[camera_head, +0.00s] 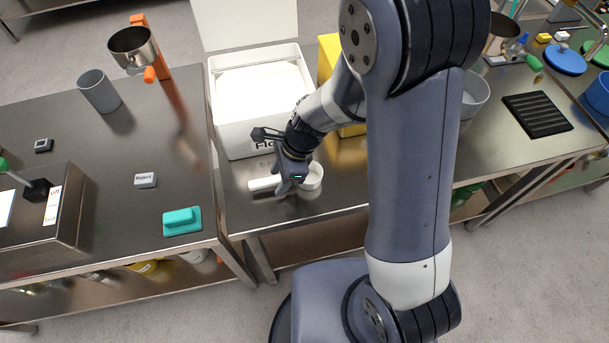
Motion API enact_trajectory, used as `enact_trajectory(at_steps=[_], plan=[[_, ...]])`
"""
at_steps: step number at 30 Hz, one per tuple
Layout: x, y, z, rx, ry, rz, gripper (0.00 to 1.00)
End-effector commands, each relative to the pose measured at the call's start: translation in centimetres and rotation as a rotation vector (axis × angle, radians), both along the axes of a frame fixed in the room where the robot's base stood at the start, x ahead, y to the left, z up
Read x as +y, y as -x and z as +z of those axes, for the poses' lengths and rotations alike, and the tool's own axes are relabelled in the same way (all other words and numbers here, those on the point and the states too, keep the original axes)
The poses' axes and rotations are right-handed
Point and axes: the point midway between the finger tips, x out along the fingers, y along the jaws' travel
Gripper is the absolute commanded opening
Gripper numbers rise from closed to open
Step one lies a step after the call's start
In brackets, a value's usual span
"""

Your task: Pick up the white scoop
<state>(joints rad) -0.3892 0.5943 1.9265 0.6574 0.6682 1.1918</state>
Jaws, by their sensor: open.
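The white scoop (313,178) lies on the steel table (335,195), in front of the white flour bin. Its handle (263,184) points left and its round bowl is at the right. My gripper (284,190) is open and comes down from above over the scoop, between the handle and the bowl. The gripper hides the middle of the scoop. I cannot tell whether the fingers touch it.
The white flour bin (234,139) with its lid up stands just behind my gripper. A yellow container (328,56) stands to its right, partly behind my arm. A teal block (182,220) and a "Reject" label (146,180) lie to the left. The table's front edge is close.

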Motion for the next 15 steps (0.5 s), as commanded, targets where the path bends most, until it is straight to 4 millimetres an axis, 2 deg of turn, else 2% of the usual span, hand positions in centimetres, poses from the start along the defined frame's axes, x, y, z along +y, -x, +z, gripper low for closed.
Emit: enact_trajectory(at_steps=[4, 12, 15], plan=[[0.46, 0.14, -1.25, 0.001, 0.0, 0.0, 0.45], [0.53, 0.11, -1.4, -0.001, 0.001, 0.0, 0.45], [0.53, 0.11, -1.39, -0.001, 0.0, 0.0, 0.37]])
